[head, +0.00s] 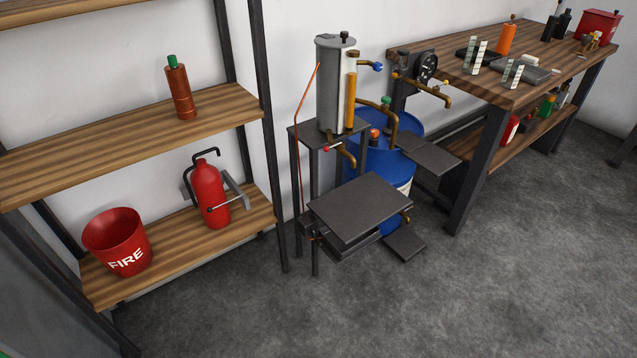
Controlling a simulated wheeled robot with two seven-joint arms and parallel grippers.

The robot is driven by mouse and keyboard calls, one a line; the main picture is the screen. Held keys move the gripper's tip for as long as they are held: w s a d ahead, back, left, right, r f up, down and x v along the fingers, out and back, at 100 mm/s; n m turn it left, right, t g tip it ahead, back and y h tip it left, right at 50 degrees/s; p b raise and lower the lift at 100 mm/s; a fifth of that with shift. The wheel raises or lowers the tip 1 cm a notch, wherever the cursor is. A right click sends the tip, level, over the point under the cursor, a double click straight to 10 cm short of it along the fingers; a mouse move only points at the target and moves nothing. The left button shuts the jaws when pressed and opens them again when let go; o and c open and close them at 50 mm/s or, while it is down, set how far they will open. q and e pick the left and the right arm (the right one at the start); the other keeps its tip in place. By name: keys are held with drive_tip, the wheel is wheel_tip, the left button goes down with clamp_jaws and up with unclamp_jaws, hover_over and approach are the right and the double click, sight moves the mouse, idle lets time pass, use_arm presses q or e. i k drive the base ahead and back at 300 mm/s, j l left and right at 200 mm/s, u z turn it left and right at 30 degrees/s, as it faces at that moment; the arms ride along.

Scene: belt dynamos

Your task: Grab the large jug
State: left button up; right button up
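I cannot clearly make out a large jug. On the lower shelf at left stands a red rounded vessel (207,196) with a black handle on top and grey plates at its sides; it looks like an extinguisher. A copper-brown bottle (180,92) with a green cap stands upright on the shelf above. A large blue drum (400,122) stands on the floor behind the metal stand, partly hidden by pipes and plates. Neither of my grippers shows in the head view.
A red FIRE bucket (117,243) sits on the lower wooden shelf (170,255). A metal stand carries a grey cylinder (332,85) and a dark flat plate (358,210). A workbench (500,92) with tools is at right. The grey floor (480,290) in front is clear.

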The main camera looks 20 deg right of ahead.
sight(476, 50)
drive_tip(key=z, duration=1.35)
drive_tip(key=u, duration=0.25)
drive_tip(key=i+l+u, duration=0.25)
drive_tip(key=u, duration=0.15)
drive_tip(key=i+l+u, duration=0.35)
